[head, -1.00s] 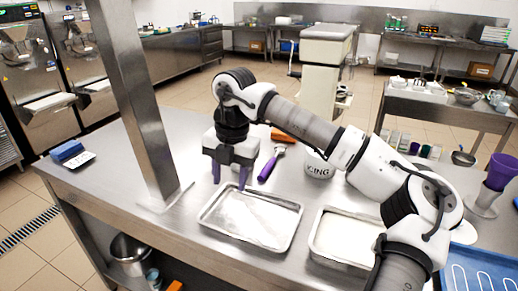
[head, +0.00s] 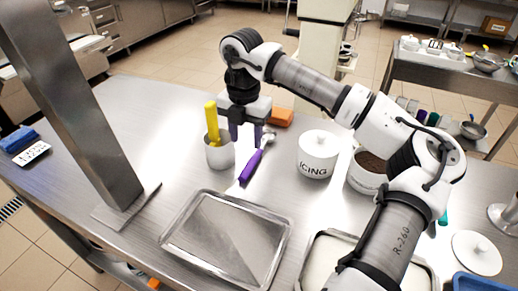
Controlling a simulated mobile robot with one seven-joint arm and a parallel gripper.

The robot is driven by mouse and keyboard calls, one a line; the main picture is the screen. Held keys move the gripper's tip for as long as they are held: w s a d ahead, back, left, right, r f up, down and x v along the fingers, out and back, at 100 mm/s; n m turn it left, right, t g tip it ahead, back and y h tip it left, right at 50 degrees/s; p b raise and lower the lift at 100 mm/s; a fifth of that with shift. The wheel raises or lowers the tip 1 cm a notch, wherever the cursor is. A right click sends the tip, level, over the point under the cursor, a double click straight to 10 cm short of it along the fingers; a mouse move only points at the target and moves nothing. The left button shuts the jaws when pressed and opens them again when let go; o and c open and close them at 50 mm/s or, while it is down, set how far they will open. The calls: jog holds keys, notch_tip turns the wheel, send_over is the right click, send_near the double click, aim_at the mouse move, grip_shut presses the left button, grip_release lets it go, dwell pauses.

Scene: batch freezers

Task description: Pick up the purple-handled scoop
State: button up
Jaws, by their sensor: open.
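The purple-handled scoop (head: 251,166) lies on the steel table, its purple handle toward me and its metal head pointing away to the right. The handle is in plain view in the head view. I cannot tell the exact height of the fingertips over the table.
A metal cup (head: 220,154) with a yellow-handled tool (head: 211,121) stands just left of the scoop. A white icing jar (head: 318,158) stands to the right, an orange block (head: 281,117) behind. An empty metal tray (head: 177,233) lies in front. A steel post (head: 75,105) rises at left.

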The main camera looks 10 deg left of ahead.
send_over(248, 167)
notch_tip(248, 167, down, 5)
jog(key=shift+a+r+p, duration=0.1)
jog(key=shift+p, duration=0.3)
jog(key=shift+f+p, duration=1.35)
jog(key=shift+f, duration=1.35)
jog(key=shift+c, duration=0.2)
grip_shut()
